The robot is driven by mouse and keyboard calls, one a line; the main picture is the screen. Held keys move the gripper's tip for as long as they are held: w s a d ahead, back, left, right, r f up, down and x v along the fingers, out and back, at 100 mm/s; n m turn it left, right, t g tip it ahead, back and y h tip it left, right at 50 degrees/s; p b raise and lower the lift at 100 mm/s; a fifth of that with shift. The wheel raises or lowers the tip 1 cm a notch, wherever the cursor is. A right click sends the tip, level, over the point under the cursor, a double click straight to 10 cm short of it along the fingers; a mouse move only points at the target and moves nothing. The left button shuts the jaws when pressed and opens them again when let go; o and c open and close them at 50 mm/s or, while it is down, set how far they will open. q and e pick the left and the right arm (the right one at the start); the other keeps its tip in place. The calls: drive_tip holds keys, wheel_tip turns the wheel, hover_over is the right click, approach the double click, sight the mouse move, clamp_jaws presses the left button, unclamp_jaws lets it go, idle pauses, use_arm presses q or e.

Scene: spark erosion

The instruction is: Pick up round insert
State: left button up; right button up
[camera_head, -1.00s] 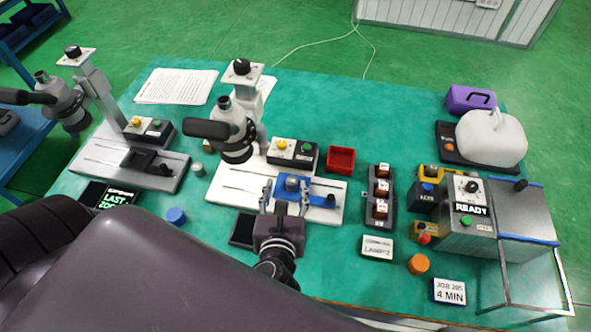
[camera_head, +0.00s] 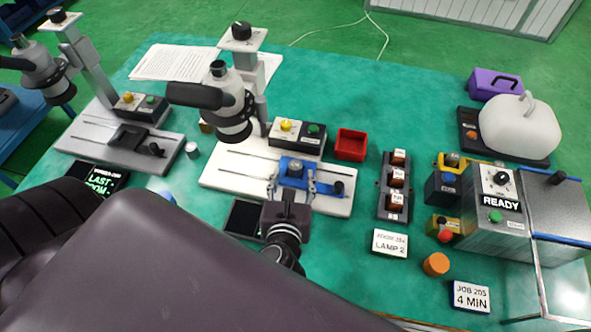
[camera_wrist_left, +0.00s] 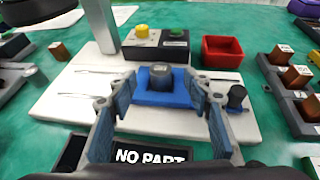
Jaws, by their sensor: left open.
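The round insert (camera_head: 295,168), a short dark grey cylinder, stands upright on the blue fixture (camera_head: 322,187) of the middle microscope stand. In the left wrist view the insert (camera_wrist_left: 161,75) shows between and beyond my finger pads. My left gripper (camera_head: 291,183) reaches in from the front, at the fixture. In the wrist view the left gripper (camera_wrist_left: 164,92) is open, one blue-padded finger on each side of the insert's line. I cannot tell whether a finger touches the fixture. My right gripper is not in view.
The microscope (camera_head: 233,110) overhangs behind the fixture. A black knob (camera_wrist_left: 236,97) stands right of the fingers. A red bin (camera_head: 350,145), a rack with several brown pieces (camera_head: 396,190) and a READY machine (camera_head: 495,215) lie to the right. A "NO PART" display (camera_wrist_left: 150,156) sits in front.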

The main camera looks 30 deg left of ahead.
sight(296, 165)
use_arm(q)
drive_tip(key=x, duration=0.6)
drive_tip(key=shift+w+f+p, duration=0.2)
drive_tip(key=shift+f+p, duration=0.1)
drive_tip(key=shift+p, duration=0.05)
drive_tip(key=shift+c, duration=0.2)
drive_tip(key=shift+r, duration=0.1)
clamp_jaws()
